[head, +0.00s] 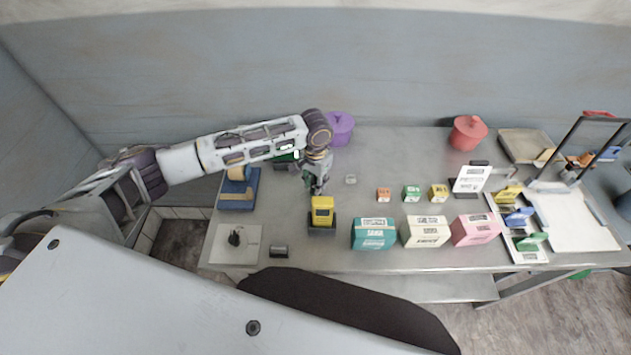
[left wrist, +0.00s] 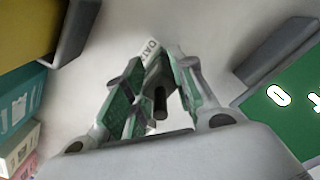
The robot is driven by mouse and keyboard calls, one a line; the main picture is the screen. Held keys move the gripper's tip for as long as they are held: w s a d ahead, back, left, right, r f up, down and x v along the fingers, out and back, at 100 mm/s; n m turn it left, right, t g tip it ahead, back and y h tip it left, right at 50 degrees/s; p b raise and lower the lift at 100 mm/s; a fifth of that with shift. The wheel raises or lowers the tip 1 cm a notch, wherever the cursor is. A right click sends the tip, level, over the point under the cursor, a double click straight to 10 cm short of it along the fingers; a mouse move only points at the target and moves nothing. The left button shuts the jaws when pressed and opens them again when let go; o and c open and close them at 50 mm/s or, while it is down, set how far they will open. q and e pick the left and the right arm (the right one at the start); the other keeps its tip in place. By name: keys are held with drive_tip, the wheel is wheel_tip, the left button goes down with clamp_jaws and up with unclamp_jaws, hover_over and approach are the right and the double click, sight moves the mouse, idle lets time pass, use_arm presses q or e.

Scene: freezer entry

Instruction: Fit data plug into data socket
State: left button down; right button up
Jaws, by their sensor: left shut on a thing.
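My left gripper (head: 317,187) is over the table in the head view, behind the yellow-topped block (head: 322,204). In the left wrist view its green-padded fingers (left wrist: 157,95) are shut on a small dark piece (left wrist: 160,102), which I take for the data plug. The fingers hide most of the held piece in the head view. I cannot make out the data socket for certain. My right gripper is not in view.
A green-faced unit (head: 285,158) stands behind my left arm, with a blue tape dispenser (head: 238,190) left of it. A purple pot (head: 340,124) is behind the gripper. Teal (head: 374,236), cream and pink boxes line the front.

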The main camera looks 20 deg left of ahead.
use_arm(q)
drive_tip(key=shift+f, duration=0.65)
drive_tip(key=c, duration=1.1)
unclamp_jaws()
drive_tip(key=shift+r, duration=0.1)
drive_tip(key=shift+r, duration=5.95)
drive_tip(key=shift+f, duration=0.1)
